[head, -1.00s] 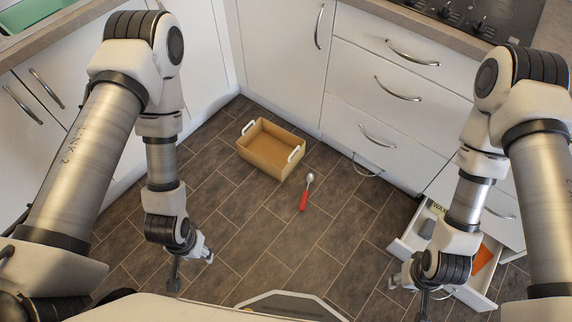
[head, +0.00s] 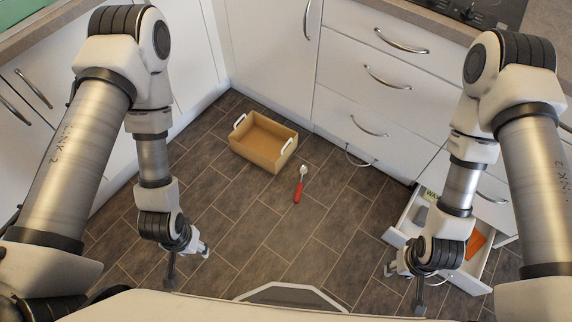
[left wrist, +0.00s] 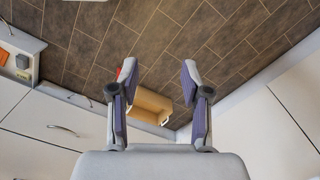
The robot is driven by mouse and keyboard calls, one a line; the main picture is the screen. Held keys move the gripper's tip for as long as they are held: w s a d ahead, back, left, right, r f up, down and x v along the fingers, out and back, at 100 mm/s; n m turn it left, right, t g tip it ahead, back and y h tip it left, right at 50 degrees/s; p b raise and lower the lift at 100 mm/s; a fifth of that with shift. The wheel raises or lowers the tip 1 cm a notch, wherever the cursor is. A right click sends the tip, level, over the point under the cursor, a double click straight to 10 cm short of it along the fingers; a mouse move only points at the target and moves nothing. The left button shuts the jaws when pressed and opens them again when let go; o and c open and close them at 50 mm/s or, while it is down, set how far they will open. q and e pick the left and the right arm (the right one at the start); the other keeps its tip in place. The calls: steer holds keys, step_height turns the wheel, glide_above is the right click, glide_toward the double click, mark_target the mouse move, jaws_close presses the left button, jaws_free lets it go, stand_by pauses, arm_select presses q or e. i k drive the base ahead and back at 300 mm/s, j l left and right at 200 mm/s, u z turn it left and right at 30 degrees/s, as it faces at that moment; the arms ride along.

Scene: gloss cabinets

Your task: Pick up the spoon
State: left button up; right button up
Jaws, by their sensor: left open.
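The spoon (head: 299,187) has a red handle and a pale metal bowl. It lies on the dark tiled floor, just in front and to the right of the tan box, apart from it. In the left wrist view a bit of red (left wrist: 120,74) shows beside the left finger; the rest of the spoon is hidden there. My left gripper (left wrist: 158,78) is open and empty; in the head view it hangs at the left, well short of the spoon. My right gripper (head: 406,276) hangs at the right near the open drawer; I cannot tell its opening.
The tan box (head: 262,151) with white handles stands on the floor near the cabinet corner. An open lower drawer (head: 400,236) at the right holds an orange item (head: 475,241). White cabinets line the back and left. The floor (head: 235,215) around the spoon is clear.

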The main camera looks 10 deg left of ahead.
mark_target(304, 169)
steer(key=i+z, duration=0.35)
steer(key=i, duration=0.55)
